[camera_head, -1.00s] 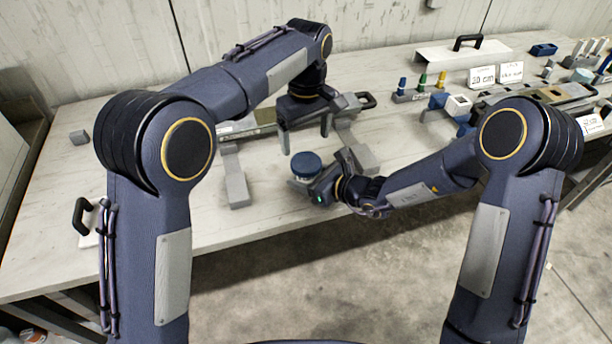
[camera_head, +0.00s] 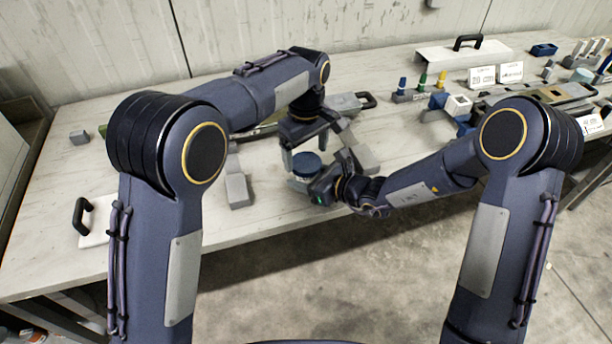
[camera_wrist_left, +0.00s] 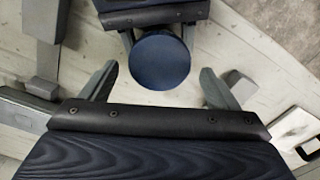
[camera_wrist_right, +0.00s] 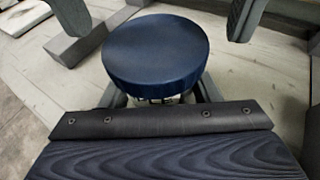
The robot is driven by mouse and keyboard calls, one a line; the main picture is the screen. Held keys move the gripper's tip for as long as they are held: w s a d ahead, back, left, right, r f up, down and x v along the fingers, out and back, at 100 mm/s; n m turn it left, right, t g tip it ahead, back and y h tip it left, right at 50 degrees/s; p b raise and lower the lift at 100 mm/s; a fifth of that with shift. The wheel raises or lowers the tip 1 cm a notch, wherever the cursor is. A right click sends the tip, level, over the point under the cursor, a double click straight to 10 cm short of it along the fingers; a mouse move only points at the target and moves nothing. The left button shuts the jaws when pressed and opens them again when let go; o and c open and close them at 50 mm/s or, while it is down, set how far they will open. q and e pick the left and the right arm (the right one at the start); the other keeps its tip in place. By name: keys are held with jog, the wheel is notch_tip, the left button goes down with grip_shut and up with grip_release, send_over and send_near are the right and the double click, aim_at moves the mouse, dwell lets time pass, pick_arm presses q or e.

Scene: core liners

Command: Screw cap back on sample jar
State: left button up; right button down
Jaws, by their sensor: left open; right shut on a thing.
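The sample jar (camera_head: 297,184) stands near the front edge of the bench, with a round dark blue cap (camera_head: 307,160) on its top. I cannot tell how tightly the cap sits. My right gripper (camera_head: 308,186) is shut on the jar's body from the right, below the cap. In the right wrist view the cap (camera_wrist_right: 157,50) hides most of the jar. My left gripper (camera_head: 305,154) is open and points down over the jar. In the left wrist view its fingers stand apart on either side of the cap (camera_wrist_left: 160,60), with gaps showing.
A grey block (camera_head: 237,190) lies left of the jar, and more grey blocks (camera_head: 366,158) lie to its right. A plate with a black handle (camera_head: 80,215) is at the left edge. Racks and label cards (camera_head: 482,76) stand at the back right.

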pick_arm(q)
jog(key=shift+f, duration=1.05)
jog(key=c, duration=1)
jog(key=m, duration=0.6)
jog(key=shift+c, duration=0.3)
jog(key=o, duration=1.1)
